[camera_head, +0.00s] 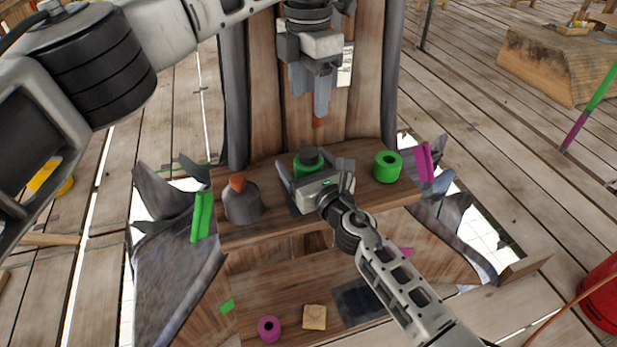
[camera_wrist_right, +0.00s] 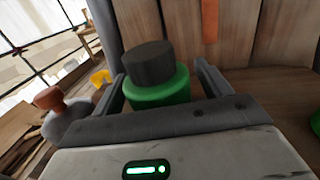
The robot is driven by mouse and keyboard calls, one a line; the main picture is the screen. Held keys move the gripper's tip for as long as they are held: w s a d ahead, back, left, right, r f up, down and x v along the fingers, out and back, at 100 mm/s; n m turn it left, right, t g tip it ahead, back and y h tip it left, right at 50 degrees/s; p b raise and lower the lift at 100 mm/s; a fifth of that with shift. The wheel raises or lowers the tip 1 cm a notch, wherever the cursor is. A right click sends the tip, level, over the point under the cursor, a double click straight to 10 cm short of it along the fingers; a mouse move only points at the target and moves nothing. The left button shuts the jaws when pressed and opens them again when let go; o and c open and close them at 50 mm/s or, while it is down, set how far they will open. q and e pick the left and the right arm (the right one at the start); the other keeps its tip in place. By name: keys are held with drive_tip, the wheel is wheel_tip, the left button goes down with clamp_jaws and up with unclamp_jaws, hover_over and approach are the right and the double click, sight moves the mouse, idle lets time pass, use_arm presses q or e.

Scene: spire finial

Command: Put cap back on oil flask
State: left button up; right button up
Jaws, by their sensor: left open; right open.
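A grey rounded flask (camera_head: 242,207) stands upright on the left of the wooden shelf. An orange-brown stopper-like cap (camera_head: 237,183) sits at its top; how firmly it is seated I cannot tell. Both also show at the left of the right wrist view, the flask (camera_wrist_right: 68,126) and the cap (camera_wrist_right: 50,98). My right gripper (camera_head: 312,180) is open, its fingers on either side of a green ring-like piece (camera_wrist_right: 158,93) with a dark grey cylinder (camera_wrist_right: 148,63) on top. My left gripper (camera_head: 316,100) is open and empty, pointing down above the back of the shelf.
A green ring (camera_head: 388,166) stands on the shelf's right (camera_head: 400,188). Upright boards rise behind, with an orange strip (camera_wrist_right: 210,20). Green (camera_head: 201,217) and magenta (camera_head: 424,162) bars flank the shelf. A magenta ring (camera_head: 269,328) and a tan block (camera_head: 314,317) lie on the lower step.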

drive_tip(key=shift+s+d, duration=0.25)
drive_tip(key=shift+s, duration=0.15)
drive_tip(key=v, duration=1.5)
drive_tip(key=shift+p, duration=0.3)
